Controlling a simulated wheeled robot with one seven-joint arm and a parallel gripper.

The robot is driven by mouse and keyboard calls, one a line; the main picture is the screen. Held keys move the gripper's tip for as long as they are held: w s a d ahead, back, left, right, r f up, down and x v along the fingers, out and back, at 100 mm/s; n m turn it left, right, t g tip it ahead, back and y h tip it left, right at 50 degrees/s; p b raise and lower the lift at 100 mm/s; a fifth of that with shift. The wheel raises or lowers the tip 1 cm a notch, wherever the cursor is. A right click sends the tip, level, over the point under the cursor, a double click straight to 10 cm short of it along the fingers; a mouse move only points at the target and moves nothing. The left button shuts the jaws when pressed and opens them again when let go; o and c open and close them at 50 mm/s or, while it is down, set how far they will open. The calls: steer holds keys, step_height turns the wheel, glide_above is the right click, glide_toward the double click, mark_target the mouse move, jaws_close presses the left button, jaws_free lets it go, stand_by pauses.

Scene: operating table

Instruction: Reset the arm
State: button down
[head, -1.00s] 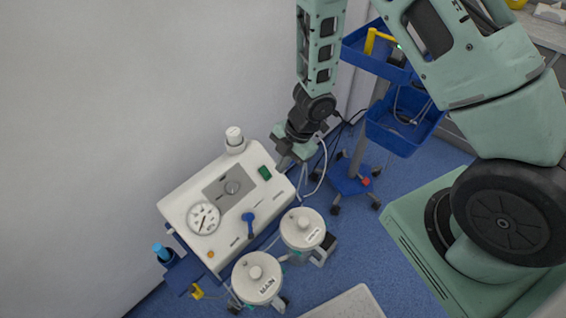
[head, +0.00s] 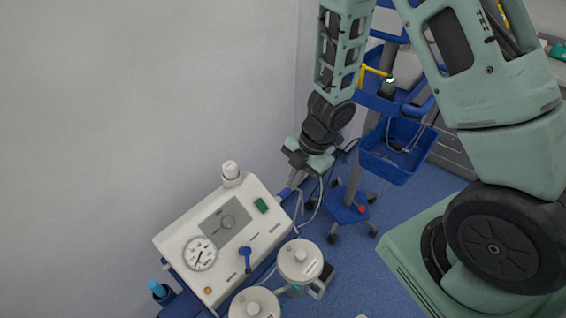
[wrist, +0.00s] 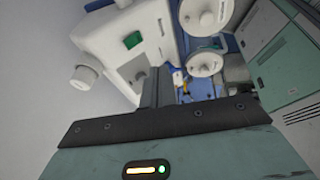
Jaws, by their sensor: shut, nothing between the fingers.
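My gripper (head: 294,186) is shut with nothing in it. In the head view it hangs from my green arm at the upper right corner of the white suction machine (head: 264,238), its fingers pointing down and left. I cannot tell whether it touches the machine. In the wrist view the closed dark fingers (wrist: 156,88) stand up in front of the machine (wrist: 118,45).
Two lidded canisters (head: 300,260) (head: 254,304) stand in front of the machine. A blue trolley (head: 398,150) with baskets and a wheeled base stands close to the right of my forearm. A pale wall (head: 120,100) fills the left. Blue floor shows between the trolley and my base.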

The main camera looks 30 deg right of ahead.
steer(key=a+r+m+t+h, duration=0.1)
steer(key=a+r+m+h, duration=0.1)
steer(key=a+r+m, duration=0.3)
steer(key=r+m+t+h, duration=0.1)
steer(key=r+m+t, duration=0.1)
steer(key=r, duration=0.4)
steer(key=s+a+r+m+g, duration=0.1)
steer(key=s+a+r+m, duration=0.1)
steer(key=s, duration=0.4)
steer(key=s+a+r+m+g, duration=0.1)
steer(key=s+r+m, duration=0.2)
steer(key=s, duration=0.3)
steer(key=s+a+r+m+g, duration=0.1)
steer(key=s+a+r+m, duration=0.1)
steer(key=s, duration=0.4)
steer(key=shift+a+r+g, duration=0.3)
steer(key=shift+a+r, duration=0.05)
steer(key=shift+r, duration=0.55)
